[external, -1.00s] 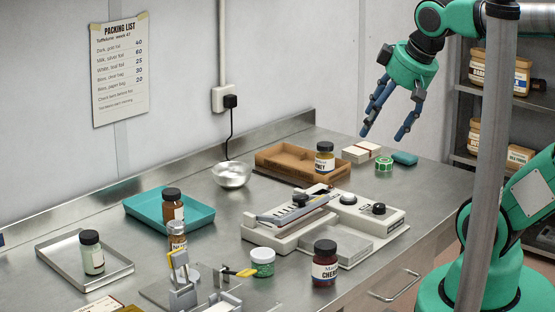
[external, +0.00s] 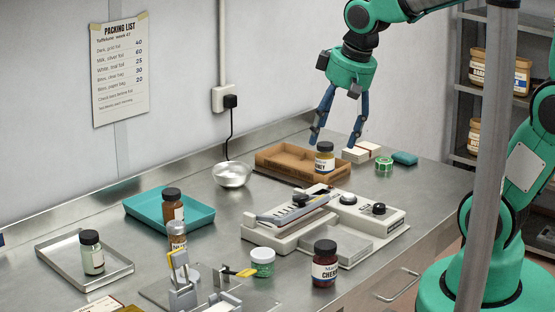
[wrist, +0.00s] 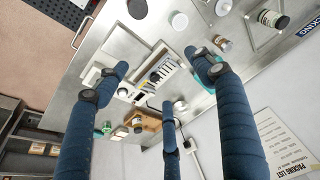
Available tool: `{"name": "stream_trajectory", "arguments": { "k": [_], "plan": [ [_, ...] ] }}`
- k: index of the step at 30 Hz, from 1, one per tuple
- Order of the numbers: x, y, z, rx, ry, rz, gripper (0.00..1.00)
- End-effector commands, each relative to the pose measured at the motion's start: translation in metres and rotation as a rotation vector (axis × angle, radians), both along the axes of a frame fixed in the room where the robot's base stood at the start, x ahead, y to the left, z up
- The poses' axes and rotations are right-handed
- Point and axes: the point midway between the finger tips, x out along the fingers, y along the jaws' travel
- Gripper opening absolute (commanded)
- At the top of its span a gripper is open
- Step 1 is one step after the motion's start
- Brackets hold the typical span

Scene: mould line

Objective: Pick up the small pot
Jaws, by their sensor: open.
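The small pot (external: 263,262), a squat jar with a white lid and green label, stands upright on the steel bench near the front, left of a brown jar labelled cherry (external: 325,264). Its white lid also shows near the top of the wrist view (wrist: 178,20). My gripper (external: 335,141) has blue fingers, spread open and empty. It hangs above the back of the bench near the brown tray, well behind and above the pot. In the wrist view the open fingers (wrist: 160,82) show with nothing between them in grasp.
A sealing machine (external: 290,236) stands between my gripper and the pot. The brown tray (external: 272,160) holds a honey jar (external: 325,158). Metal fixtures (external: 183,292) and a yellow-handled tool (external: 240,272) lie close left of the pot. A teal tray (external: 143,208) is farther left.

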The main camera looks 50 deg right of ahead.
Motion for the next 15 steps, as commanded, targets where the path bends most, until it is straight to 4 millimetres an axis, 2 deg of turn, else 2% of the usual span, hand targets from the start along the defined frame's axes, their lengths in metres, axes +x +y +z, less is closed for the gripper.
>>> {"name": "stream_trajectory", "arguments": {
  "k": [6, 15],
  "plan": [
    [0.041, 0.019, -0.032, 0.008, 0.080, -0.024, 0.68],
    [0.087, 0.046, -0.091, 0.010, 0.182, -0.061, 0.68]
  ]
}}
